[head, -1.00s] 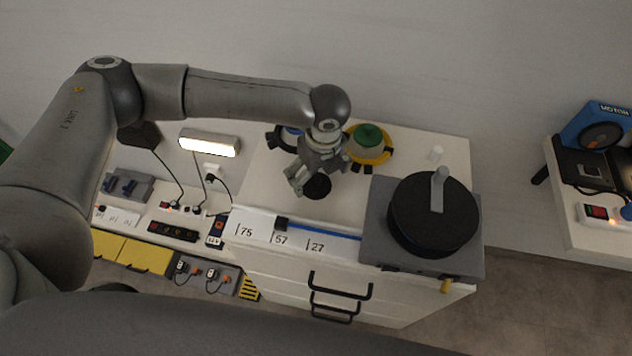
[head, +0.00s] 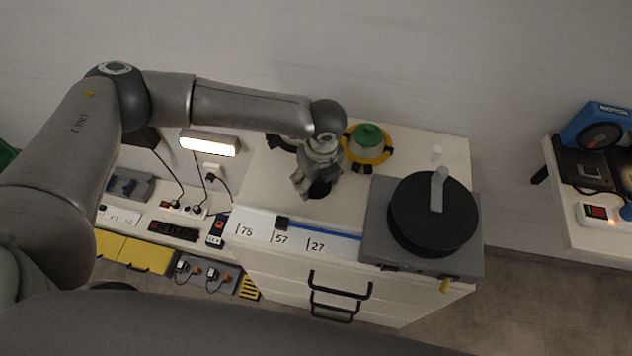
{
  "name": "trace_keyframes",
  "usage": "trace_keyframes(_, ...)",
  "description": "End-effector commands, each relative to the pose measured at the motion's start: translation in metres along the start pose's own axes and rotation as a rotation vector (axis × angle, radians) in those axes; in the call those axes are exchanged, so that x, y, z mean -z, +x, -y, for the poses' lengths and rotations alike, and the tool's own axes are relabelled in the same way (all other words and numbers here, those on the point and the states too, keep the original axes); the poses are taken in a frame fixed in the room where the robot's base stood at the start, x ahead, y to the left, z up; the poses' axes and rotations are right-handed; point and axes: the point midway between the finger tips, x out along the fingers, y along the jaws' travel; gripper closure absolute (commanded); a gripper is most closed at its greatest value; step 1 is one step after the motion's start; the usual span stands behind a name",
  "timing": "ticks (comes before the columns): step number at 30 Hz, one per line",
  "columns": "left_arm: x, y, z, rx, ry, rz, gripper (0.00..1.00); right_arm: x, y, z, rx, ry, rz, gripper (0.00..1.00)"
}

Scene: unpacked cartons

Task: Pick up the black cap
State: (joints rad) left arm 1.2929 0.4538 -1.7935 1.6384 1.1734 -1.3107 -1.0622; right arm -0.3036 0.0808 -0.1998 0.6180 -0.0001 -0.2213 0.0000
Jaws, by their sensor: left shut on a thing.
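The black cap (head: 320,190) is a small dark round piece on the white top of the drawer cabinet (head: 265,182), left of the grey machine. My left gripper (head: 311,186) points down over it from above and is shut on it; the fingers hide part of the cap. I cannot tell whether the cap is clear of the surface. My right gripper is not in view.
A grey machine with a black round disc (head: 420,232) stands right of the cap. Behind are a green-topped yellow-and-black round item (head: 368,147) and a small white cylinder (head: 437,153). A blue rod (head: 325,230) lies along the front edge.

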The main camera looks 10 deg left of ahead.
Motion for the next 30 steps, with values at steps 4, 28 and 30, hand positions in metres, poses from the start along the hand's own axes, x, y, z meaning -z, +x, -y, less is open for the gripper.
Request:
trace_keyframes(4,0.0,-0.001,0.0,0.0,0.0,0.0,0.54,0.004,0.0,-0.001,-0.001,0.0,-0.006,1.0)
trace_keyframes(28,0.034,-0.102,-0.049,0.001,0.004,-0.002,0.54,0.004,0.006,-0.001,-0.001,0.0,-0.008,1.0)
trace_keyframes(30,0.042,-0.109,-0.058,0.001,0.004,-0.001,0.54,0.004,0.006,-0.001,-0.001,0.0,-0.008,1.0)
